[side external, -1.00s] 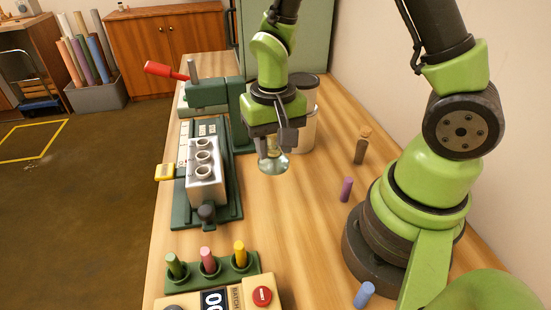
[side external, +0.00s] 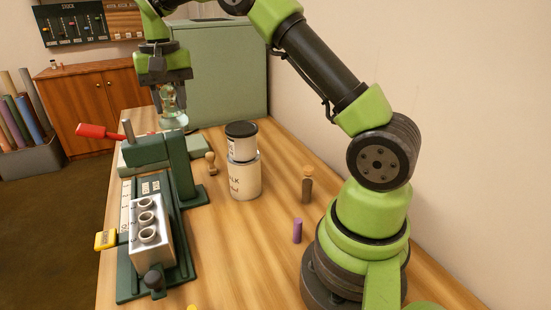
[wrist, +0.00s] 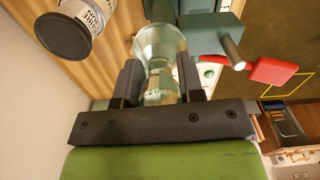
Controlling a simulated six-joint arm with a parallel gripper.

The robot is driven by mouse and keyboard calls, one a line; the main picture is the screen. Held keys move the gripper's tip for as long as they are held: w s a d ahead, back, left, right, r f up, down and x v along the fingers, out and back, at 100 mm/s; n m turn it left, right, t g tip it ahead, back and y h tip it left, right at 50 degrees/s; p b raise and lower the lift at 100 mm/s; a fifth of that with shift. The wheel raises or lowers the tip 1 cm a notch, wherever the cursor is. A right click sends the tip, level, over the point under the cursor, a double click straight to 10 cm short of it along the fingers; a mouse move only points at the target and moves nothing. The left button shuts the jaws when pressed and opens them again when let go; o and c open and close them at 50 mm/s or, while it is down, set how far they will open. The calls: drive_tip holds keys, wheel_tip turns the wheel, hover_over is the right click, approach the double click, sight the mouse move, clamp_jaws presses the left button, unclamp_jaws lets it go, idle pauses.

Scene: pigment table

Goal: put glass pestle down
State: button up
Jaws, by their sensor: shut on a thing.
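The glass pestle (side external: 175,104) is clear with a wide, flared lower end. My gripper (side external: 170,88) is shut on its narrow neck and holds it in the air, roughly upright, near the far left of the table. In the side view it hangs above and behind the green press (side external: 160,148). In the wrist view my gripper's dark fingers (wrist: 158,84) stand on both sides of the pestle (wrist: 160,45), with its flared end pointing away from the palm. What lies directly under the pestle is partly hidden by the press.
The press has a red handle (side external: 98,131) and a metal mould block (side external: 148,232). Two stacked cans (side external: 244,175), a wooden stamp (side external: 211,163), a corked bottle (side external: 307,186) and a purple stick (side external: 297,230) stand to the right. A green cabinet (side external: 225,70) stands behind the table.

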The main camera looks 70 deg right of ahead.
drive_tip(key=d+f+m, duration=0.2)
drive_tip(key=d+m, duration=0.1)
drive_tip(key=d, duration=0.3)
drive_tip(key=s+d+f+m, duration=0.1)
drive_tip(key=d+m, duration=0.3)
drive_tip(key=d, duration=0.3)
drive_tip(key=shift+s+f, duration=0.3)
drive_tip(key=shift+f, duration=0.05)
drive_tip(key=s+d+f+m, duration=0.1)
drive_tip(key=d, duration=0.1)
drive_tip(key=s+d+f+m, duration=0.1)
drive_tip(key=d+m, duration=0.1)
drive_tip(key=d, duration=0.1)
drive_tip(key=s+d+f+m, duration=0.1)
drive_tip(key=d+m, duration=0.1)
drive_tip(key=shift+s+d+f, duration=0.2)
drive_tip(key=shift+s+f, duration=0.15)
drive_tip(key=s+d+f+m, duration=0.3)
drive_tip(key=s+d+m, duration=0.2)
drive_tip(key=d+m, duration=0.1)
drive_tip(key=shift+s+d+f, duration=0.35)
drive_tip(key=shift+s+d, duration=0.05)
drive_tip(key=shift+d, duration=0.2)
drive_tip(key=shift+m, duration=0.4)
drive_tip(key=f, duration=0.9)
drive_tip(key=shift+s+d+f, duration=0.2)
drive_tip(key=shift+s+f, duration=0.05)
drive_tip(key=shift+f, duration=0.35)
drive_tip(key=shift+f, duration=0.1)
